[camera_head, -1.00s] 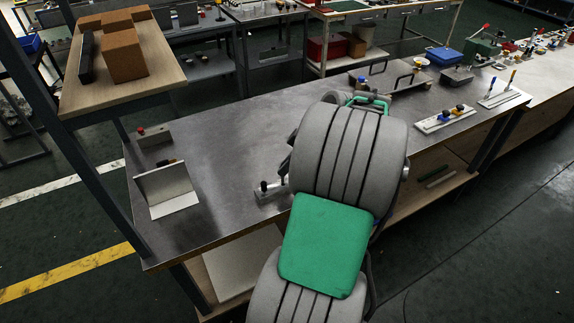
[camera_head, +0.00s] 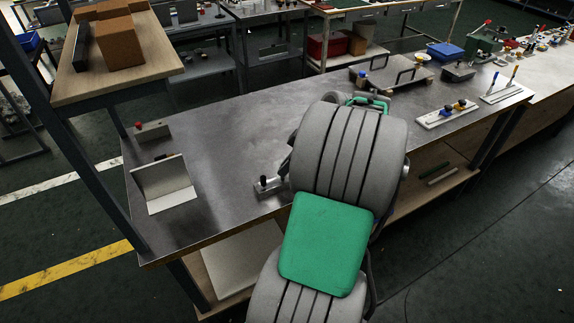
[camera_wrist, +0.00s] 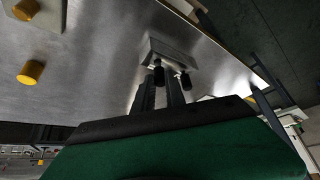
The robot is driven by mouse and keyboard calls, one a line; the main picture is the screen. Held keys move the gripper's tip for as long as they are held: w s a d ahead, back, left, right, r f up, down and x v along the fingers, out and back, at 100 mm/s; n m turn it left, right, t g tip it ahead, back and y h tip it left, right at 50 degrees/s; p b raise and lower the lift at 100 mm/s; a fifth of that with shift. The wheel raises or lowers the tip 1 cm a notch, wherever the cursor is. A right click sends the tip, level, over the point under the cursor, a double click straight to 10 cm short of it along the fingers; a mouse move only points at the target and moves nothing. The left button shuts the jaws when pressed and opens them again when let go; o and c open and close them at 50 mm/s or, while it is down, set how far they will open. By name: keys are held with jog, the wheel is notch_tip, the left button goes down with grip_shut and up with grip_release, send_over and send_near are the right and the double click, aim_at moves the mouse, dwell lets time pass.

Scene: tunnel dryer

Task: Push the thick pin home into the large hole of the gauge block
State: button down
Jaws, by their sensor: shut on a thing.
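The gauge block (camera_wrist: 176,47) is a light grey metal block on the steel bench top. In the wrist view two dark pin heads show at its near side. My gripper (camera_wrist: 159,88) has its two dark fingers shut around the left one, which I take to be the thick pin (camera_wrist: 158,75). The other dark pin head (camera_wrist: 185,81) stands just right of the fingers. The holes and how deep the held pin sits are hidden. In the head view the gauge block (camera_head: 272,187) shows just left of my arm, which hides the gripper.
An angled light plate (camera_head: 166,188) and a small block with a red knob (camera_head: 151,130) stand at the bench's left. Yellow knobs (camera_wrist: 31,72) show in the wrist view. A pin rack (camera_head: 448,113) and handled plate (camera_head: 400,72) lie to the right. The bench middle is clear.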

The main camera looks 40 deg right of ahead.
jog(key=shift+f+b, duration=0.3)
jog(key=shift+f, duration=0.1)
jog(key=c, duration=1.3)
grip_release()
jog(key=shift+r, duration=0.1)
jog(key=v, duration=0.7)
jog(key=shift+s+r+p, duration=0.25)
jog(key=shift+r+p, duration=0.05)
jog(key=shift+p, duration=0.1)
jog(key=shift+d, duration=0.1)
